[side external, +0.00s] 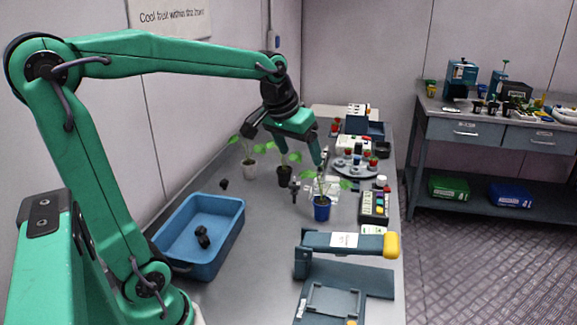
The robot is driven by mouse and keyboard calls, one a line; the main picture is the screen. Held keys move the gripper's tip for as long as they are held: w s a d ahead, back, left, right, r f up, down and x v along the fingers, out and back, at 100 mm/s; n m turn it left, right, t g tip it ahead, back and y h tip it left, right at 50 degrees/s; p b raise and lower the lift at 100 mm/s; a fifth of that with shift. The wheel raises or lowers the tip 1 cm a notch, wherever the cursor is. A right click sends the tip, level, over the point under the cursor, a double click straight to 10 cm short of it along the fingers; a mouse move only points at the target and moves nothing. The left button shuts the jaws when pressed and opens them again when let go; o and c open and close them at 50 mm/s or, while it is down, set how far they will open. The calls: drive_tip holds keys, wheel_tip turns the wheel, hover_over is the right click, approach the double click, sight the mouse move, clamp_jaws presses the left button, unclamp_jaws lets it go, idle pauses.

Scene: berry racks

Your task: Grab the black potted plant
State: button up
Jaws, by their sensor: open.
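The black potted plant (285,176) stands upright on the grey bench, in the middle of a loose row of three plants. Its green leaves reach up below my gripper. My gripper (285,153) is open and points down above this plant, with one finger to the left and one to the right. Nothing is seen between the fingers except perhaps leaves; whether they touch is unclear.
A blue tray (238,222) with dark items inside sits at the front left. A hinged press-like device (345,243) stands at the front right. A round rack with red-topped cups (355,166) and a keypad device (374,207) lie to the right. Bare bench shows between tray and device.

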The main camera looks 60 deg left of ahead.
drive_tip(key=w+a+f+n, duration=0.2)
drive_tip(key=w+a, duration=0.4)
drive_tip(key=a, duration=0.1)
drive_tip(key=n+g, duration=0.2)
drive_tip(key=n, duration=0.3)
hover_over(284, 170)
drive_tip(key=shift+y, duration=0.3)
drive_tip(key=f, duration=1.6)
drive_tip(key=shift+s+d+f, duration=0.3)
drive_tip(key=shift+s+f, duration=0.1)
drive_tip(key=shift+a+f, duration=0.1)
drive_tip(key=shift+f, duration=0.05)
drive_tip(key=shift+x, duration=1.25)
drive_tip(key=shift+f, duration=0.1)
drive_tip(key=shift+x, duration=2.55)
drive_tip(key=shift+s, duration=0.15)
